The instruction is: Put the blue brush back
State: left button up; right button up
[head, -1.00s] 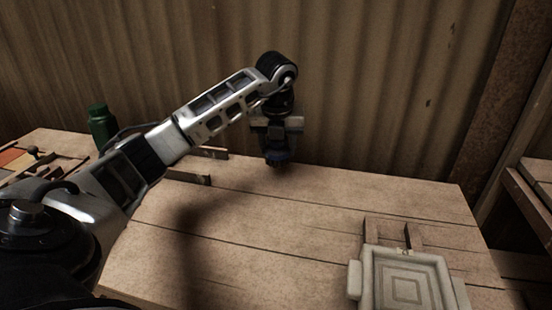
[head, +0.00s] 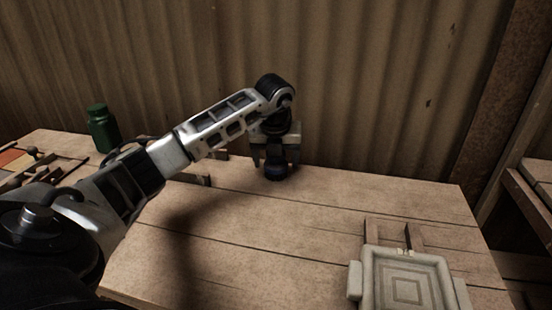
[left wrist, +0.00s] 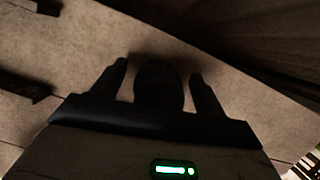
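The blue brush (head: 276,173) is dark and stands at the back edge of the wooden table, below my left gripper (head: 276,160). It looks to be touching the tabletop. My left gripper's fingers are spread on either side of it. In the left wrist view the brush (left wrist: 160,84) is a dark round shape between the two fingers (left wrist: 160,78), with a narrow gap on each side. Its lower part is too dark to make out. My right gripper is not in view.
A pale square tile mould (head: 405,282) sits at the front right of the table (head: 300,235). A green bottle (head: 102,130) and a tray with small parts (head: 50,168) are at the left. A low wooden bracket (head: 192,179) lies behind my left arm. The table's middle is clear.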

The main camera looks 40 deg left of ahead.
aim_at(275, 158)
pick_arm(q)
jog(key=shift+r, duration=0.1)
jog(key=p+v, duration=0.1)
jog(key=v, duration=1.1)
